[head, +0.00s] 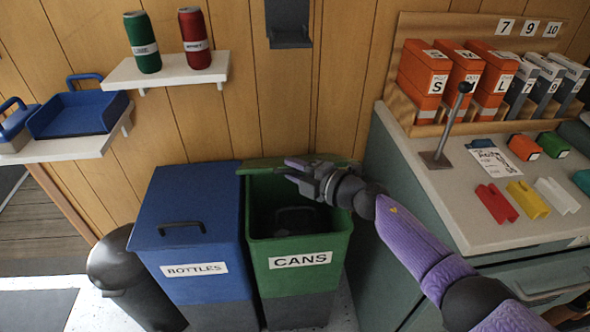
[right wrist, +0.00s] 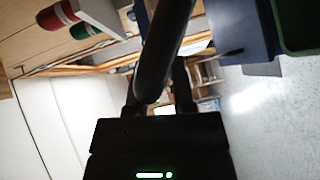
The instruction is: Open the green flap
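The green bin labelled CANS (head: 299,260) stands against the wood wall with its mouth uncovered and its inside dark. Its green flap (head: 256,165) is raised at the back and shows as a thin strip. My right gripper (head: 293,172) is at the flap's front side, above the bin's mouth, and hides the flap's middle. In the right wrist view a thick dark bar (right wrist: 165,50) lies over the space between my fingers (right wrist: 160,104). It may be the flap's handle, but whether the fingers are closed on it is unclear. My left gripper is not in view.
A blue bin labelled BOTTLES (head: 190,200), its lid down, stands directly left. A grey counter (head: 470,215) with a lever and coloured blocks stands right. A shelf (head: 165,74) with two cans and a dark wall fixture (head: 288,22) are above.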

